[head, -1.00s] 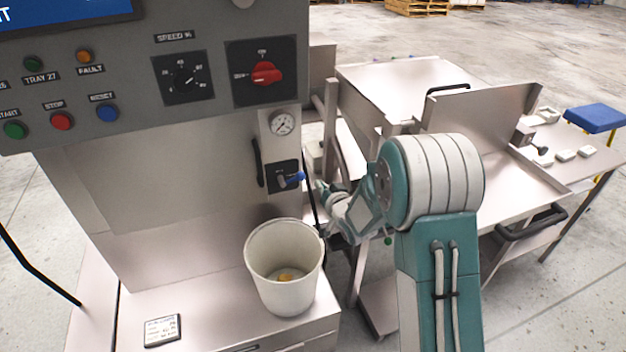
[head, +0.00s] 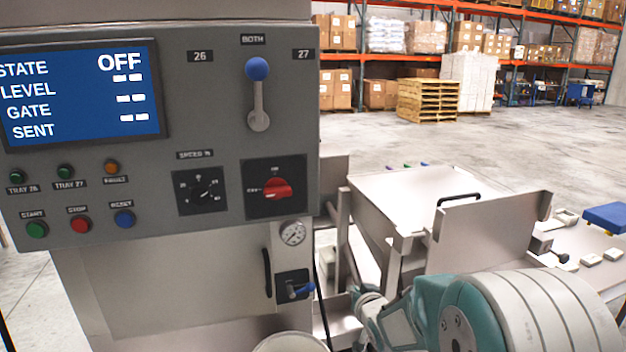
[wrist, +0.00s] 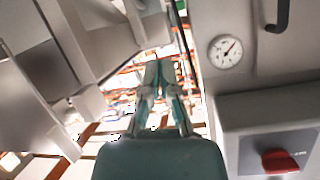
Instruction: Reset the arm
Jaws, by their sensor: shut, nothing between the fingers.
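My gripper (wrist: 158,72) shows in the wrist view with its two grey and teal fingers together and nothing between them. It points into the space beside the grey machine (wrist: 250,85), apart from its front. In the head view my arm is at the lower right, its big white and teal joint cut by the bottom edge. I cannot make out the fingers in the head view.
The machine's panel (head: 230,130) has a blue screen (head: 80,95) reading OFF, a blue-knobbed lever (head: 258,92) and a red switch (head: 278,188). Below are a gauge (head: 293,233) and a blue-handled valve (head: 298,289). A bucket rim (head: 290,342) shows at the bottom.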

